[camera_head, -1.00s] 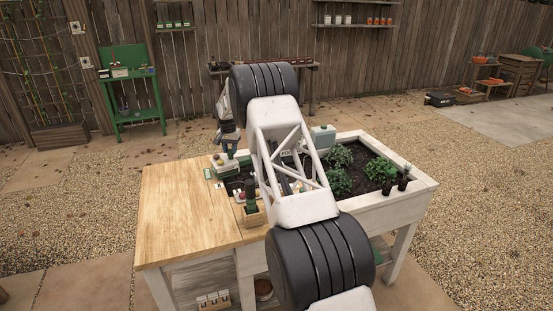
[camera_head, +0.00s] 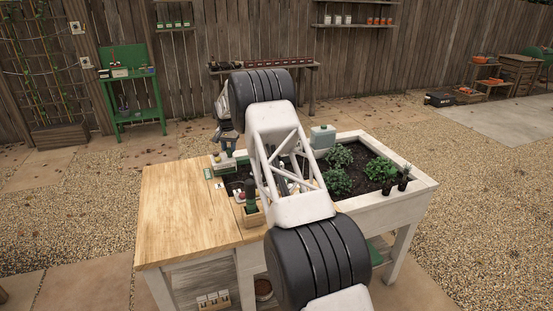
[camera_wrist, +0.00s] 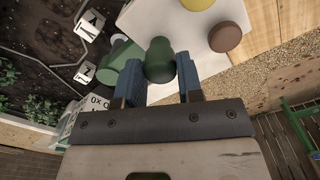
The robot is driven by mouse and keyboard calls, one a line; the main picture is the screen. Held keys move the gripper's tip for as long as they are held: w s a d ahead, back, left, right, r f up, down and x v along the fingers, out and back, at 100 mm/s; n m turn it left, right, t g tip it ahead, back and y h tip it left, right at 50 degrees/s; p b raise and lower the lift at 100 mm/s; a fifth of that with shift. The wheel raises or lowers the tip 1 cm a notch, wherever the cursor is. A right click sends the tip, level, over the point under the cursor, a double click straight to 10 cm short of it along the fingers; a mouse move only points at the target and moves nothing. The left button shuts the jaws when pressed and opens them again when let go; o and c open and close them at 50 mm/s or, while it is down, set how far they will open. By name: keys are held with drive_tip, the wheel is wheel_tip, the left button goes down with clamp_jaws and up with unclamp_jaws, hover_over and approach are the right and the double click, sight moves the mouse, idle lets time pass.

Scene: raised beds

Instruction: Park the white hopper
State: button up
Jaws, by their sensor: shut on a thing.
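A white block (camera_wrist: 215,30) fills the top of the wrist view, with a yellow knob (camera_wrist: 196,4) and a brown knob (camera_wrist: 228,37) on it. A dark green knob (camera_wrist: 159,60) stands beside them at the block's edge. My gripper (camera_wrist: 163,82) is shut on the green knob, one finger on each side. In the head view my gripper (camera_head: 227,145) is over the white block (camera_head: 225,166), at the back left of the soil bed. No label shows whether this block is the white hopper. My arm hides part of the bed.
A green cylinder (camera_wrist: 120,65) lies close beside my gripper. Numbered white markers (camera_wrist: 85,72) stand in the soil. A pale container (camera_head: 322,137) stands at the bed's back edge, with leafy plants (camera_head: 337,181) to the right. The wooden worktop (camera_head: 185,220) is mostly clear.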

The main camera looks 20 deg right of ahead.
drive_tip(key=o, duration=0.5)
drive_tip(key=shift+r, duration=0.1)
drive_tip(key=shift+r, duration=3.4)
